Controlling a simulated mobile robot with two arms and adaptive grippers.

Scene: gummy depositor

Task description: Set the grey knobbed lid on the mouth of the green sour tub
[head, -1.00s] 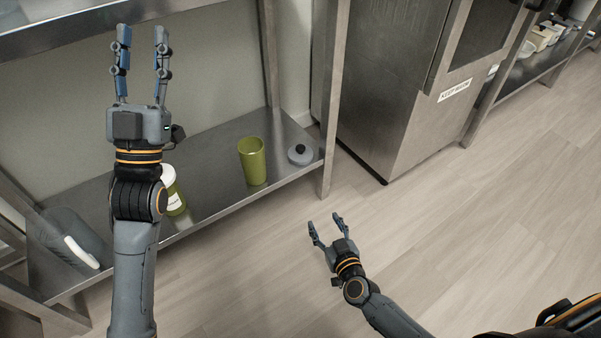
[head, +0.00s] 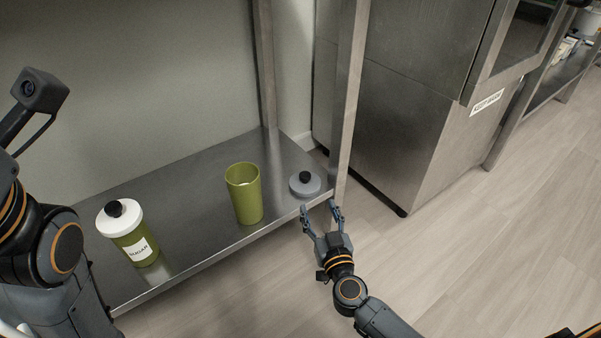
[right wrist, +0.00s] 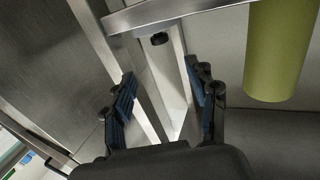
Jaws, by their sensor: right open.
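The grey knobbed lid (head: 305,184) lies on the lower metal shelf near its right end, its dark knob up. The green sour tub (head: 244,194) stands upright and open-mouthed on the shelf, left of the lid; a green tub also shows in the right wrist view (right wrist: 275,50). My right gripper (head: 319,208) is open and empty, at the shelf's front edge just in front of the lid, apart from it. In the right wrist view, a dark knob (right wrist: 160,39) shows beyond the open fingers (right wrist: 165,95). My left arm is at the left edge; its fingers are out of view.
Another green tub with a white, black-knobbed lid and a label (head: 139,250) stands on the shelf at left. A metal shelf post (head: 347,100) rises right of the grey lid. A steel cabinet (head: 415,130) stands beyond it. The floor in front is clear.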

